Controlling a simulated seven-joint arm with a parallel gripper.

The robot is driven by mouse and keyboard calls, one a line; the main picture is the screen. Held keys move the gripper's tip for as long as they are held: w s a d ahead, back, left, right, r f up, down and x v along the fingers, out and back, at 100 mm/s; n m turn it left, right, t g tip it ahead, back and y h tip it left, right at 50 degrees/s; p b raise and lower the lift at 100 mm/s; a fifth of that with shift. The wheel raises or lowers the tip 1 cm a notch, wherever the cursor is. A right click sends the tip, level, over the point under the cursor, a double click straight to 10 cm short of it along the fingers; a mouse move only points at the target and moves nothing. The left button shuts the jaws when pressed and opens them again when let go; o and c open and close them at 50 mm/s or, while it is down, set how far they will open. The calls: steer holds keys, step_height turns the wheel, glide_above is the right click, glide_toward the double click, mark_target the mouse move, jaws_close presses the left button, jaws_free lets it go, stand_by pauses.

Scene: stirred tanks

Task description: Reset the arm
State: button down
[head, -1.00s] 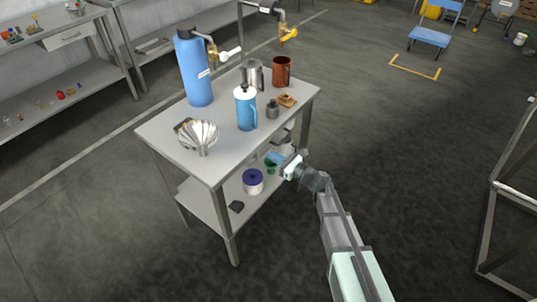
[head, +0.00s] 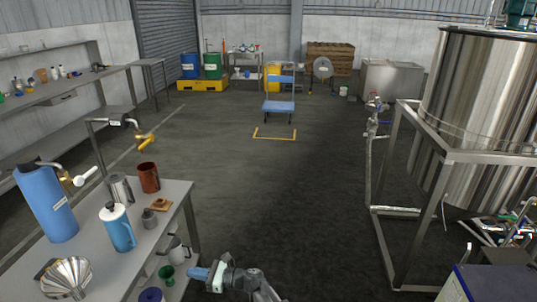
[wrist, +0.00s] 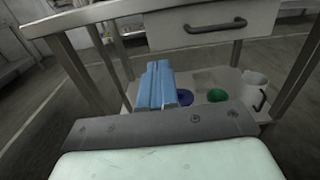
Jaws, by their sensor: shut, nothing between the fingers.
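My gripper (head: 199,273) shows at the bottom of the head view, to the right of the steel work table (head: 178,204). Its blue fingers are together with nothing between them. In the wrist view the shut blue fingers (wrist: 156,88) point at the table's lower shelf, below a drawer front (wrist: 213,27).
A framed steel tank (head: 475,110) stands at right. The floor (head: 285,200) between is clear.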

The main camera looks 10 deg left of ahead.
steer(key=s+d+f+n+g+h, duration=0.2)
steer(key=s+d+f+n+h, duration=0.4)
steer(key=f+n, duration=0.25)
steer(key=s+d+f+n+g+h, duration=0.2)
steer(key=s+d+f+n+h, duration=0.35)
steer(key=f+n, duration=0.35)
steer(key=s+d+f+n+h, duration=0.1)
steer(key=s+d+f+h, duration=0.15)
steer(key=d, duration=0.55)
steer(key=s+d+f+n+h, duration=0.1)
steer(key=s+d+f+h, duration=0.15)
steer(key=d, duration=0.55)
steer(key=s+d+f+n+h, duration=0.2)
steer(key=s+d, duration=0.1)
steer(key=d, duration=0.4)
steer(key=s+d+f+m+g, duration=0.1)
steer(key=s+d+f+m, duration=0.1)
steer(key=s+d, duration=0.4)
steer(key=s+d+f+m+g, duration=0.1)
steer(key=s+d+f, duration=0.2)
steer(key=s+d, duration=0.4)
steer(key=shift+d+m+g, duration=0.35)
steer(key=shift+d+g, duration=0.05)
steer(key=shift+d, duration=0.8)
steer(key=shift+y, duration=0.25)
